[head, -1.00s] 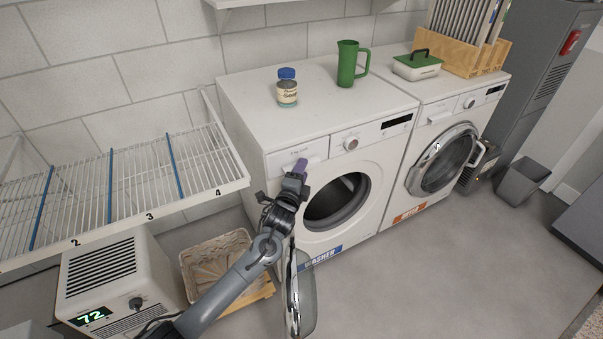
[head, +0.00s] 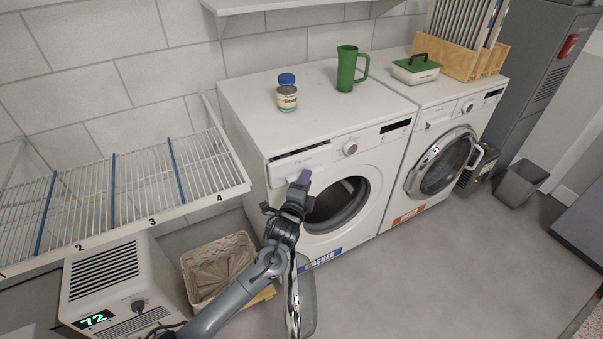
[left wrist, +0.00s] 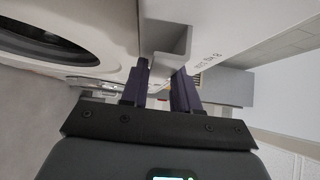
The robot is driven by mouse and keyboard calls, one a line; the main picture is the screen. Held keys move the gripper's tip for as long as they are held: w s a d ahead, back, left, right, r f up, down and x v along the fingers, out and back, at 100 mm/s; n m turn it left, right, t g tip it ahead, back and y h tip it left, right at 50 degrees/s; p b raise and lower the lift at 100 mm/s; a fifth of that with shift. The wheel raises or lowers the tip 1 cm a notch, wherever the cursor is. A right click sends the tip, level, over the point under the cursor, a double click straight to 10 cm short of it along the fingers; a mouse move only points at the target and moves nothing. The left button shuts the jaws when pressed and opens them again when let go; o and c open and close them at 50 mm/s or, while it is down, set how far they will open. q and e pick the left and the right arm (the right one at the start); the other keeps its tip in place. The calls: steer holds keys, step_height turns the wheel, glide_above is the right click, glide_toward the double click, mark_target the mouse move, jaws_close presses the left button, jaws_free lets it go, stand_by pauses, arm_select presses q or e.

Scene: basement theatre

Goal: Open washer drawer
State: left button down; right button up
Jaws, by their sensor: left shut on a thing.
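The white washer (head: 350,222) stands in the middle of the head view, with a blue label low on its front. Its drawer (head: 300,160) is at the upper left of the front and sticks out a little, with a dark gap along its top edge. My left gripper (head: 304,180) is at the drawer front, shut on its handle. In the left wrist view, the fingers (left wrist: 160,78) lie on either side of the drawer handle (left wrist: 170,46). My right gripper is not in view.
The washer's round door (head: 306,300) hangs open beside my left arm. A dryer (head: 425,190) stands to the right. A wire rack (head: 90,195), a basket (head: 218,265) and a heater-like box (head: 115,285) are at the left. A jar (head: 287,95) and green pitcher (head: 347,70) stand on top.

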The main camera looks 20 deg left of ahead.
arm_select(q)
steer(key=s+d+p, duration=0.7)
steer(key=s+d, duration=0.3)
steer(key=d, duration=0.1)
steer(key=shift+d+f, duration=0.2)
steer(key=shift+f, duration=0.15)
steer(key=c, duration=1.2)
jaws_free()
steer(key=shift+o, duration=1)
steer(key=shift+r, duration=0.1)
steer(key=s+p, duration=0.1)
steer(key=s, duration=1)
steer(key=shift+d, duration=0.35)
